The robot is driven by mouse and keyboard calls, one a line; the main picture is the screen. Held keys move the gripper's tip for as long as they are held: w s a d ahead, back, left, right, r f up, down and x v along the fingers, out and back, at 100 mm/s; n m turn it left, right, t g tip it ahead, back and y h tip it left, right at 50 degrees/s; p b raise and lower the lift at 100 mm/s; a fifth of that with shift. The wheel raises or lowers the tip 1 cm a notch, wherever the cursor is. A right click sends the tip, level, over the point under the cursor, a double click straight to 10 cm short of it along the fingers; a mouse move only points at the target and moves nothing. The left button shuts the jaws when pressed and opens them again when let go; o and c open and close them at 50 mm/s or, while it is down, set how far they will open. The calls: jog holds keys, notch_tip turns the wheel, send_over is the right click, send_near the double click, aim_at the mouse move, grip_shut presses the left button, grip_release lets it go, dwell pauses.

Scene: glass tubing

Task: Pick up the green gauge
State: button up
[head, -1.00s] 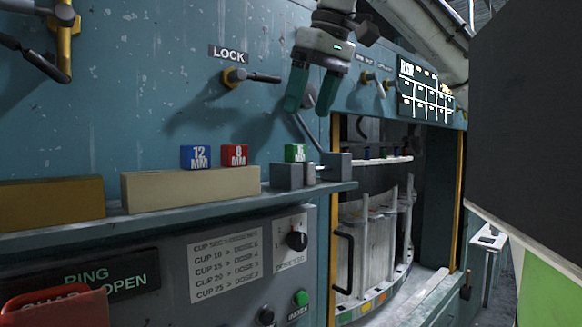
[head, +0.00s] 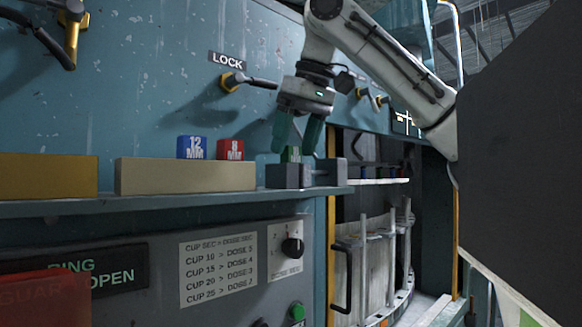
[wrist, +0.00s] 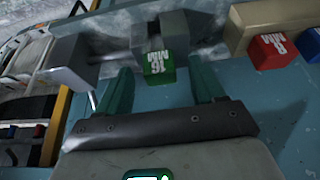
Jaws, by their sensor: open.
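The green gauge (wrist: 157,66), a small cube marked 16 MM in white, sits at a grey metal holder on the shelf. In the head view the gauge (head: 291,154) is mostly hidden behind my gripper (head: 298,132). My gripper's two teal fingers are open and point down toward the gauge. In the wrist view, the gripper (wrist: 162,85) has one finger to each side of the gauge, with gaps on both sides. The fingertips look close to the gauge, but I cannot tell whether they reach around it.
A blue 12 MM gauge (head: 192,147) and a red 8 MM gauge (head: 230,149) sit by a beige block (head: 185,176) on the shelf to the left. Grey blocks (head: 289,176) flank the green gauge. A lock handle (head: 245,82) projects from the wall above.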

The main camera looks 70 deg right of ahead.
jog(key=shift+c, duration=0.2)
jog(key=c, duration=1.2)
jog(key=shift+r, duration=0.15)
